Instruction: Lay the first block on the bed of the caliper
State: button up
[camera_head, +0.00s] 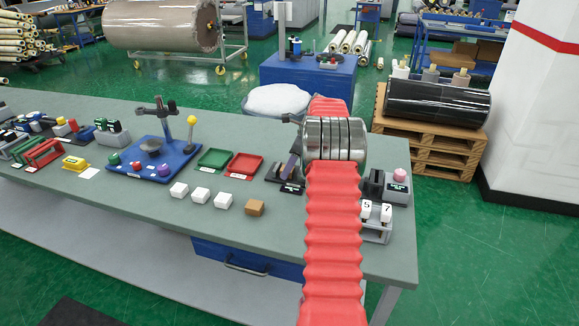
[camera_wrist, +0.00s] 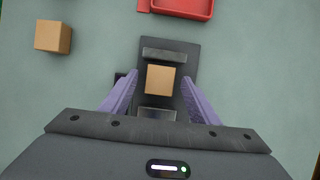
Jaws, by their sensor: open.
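A tan block (camera_wrist: 160,80) lies on the dark bed of the caliper (camera_wrist: 183,48), between its two grey jaws, with a gap to the far jaw. My gripper (camera_wrist: 160,74) is open, with one purple finger on each side of this block and apparent gaps between. A second tan block (camera_wrist: 53,37) stands on the bench to the left; a brown block also shows in the head view (camera_head: 255,208). In the head view my arm hides much of the caliper (camera_head: 290,187) and the block on it. A purple finger shows beside the arm.
Three white blocks (camera_head: 201,195) stand in a row left of the brown block. A red tray (camera_head: 244,166) and a green tray (camera_head: 216,159) lie behind them. A grey holder with numbered tags (camera_head: 376,232) is right of my arm. The bench front is clear.

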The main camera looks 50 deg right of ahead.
jog(key=v, duration=1.3)
jog(key=shift+r, duration=0.3)
jog(key=shift+s, duration=0.15)
dwell(0.5)
